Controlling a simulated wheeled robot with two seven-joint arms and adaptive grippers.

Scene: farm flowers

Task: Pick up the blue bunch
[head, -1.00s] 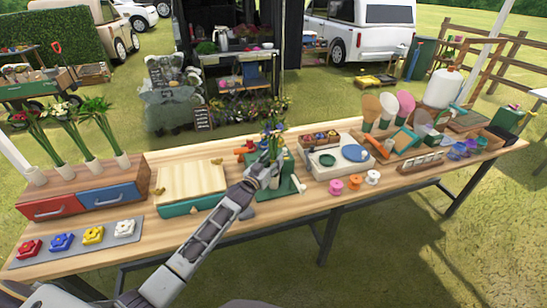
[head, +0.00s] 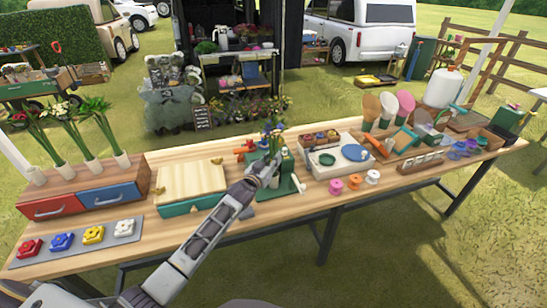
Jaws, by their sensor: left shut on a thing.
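The blue bunch (head: 272,130) shows as small blue-purple blooms with green leaves, upright above a green stand (head: 287,186) near the middle of the table. My left gripper (head: 266,168) is at the bunch's lower part, just below the blooms, and is shut on it. The gripper and arm hide the stems, so I cannot tell whether their lower ends touch the stand. My right gripper does not show.
A wooden-topped green box (head: 190,185) stands left of the stand. A white unit with a round blue dial (head: 355,153) stands right. Pink, orange and white spools (head: 354,182) lie in front. Tall bunches (head: 85,135) stand at far left.

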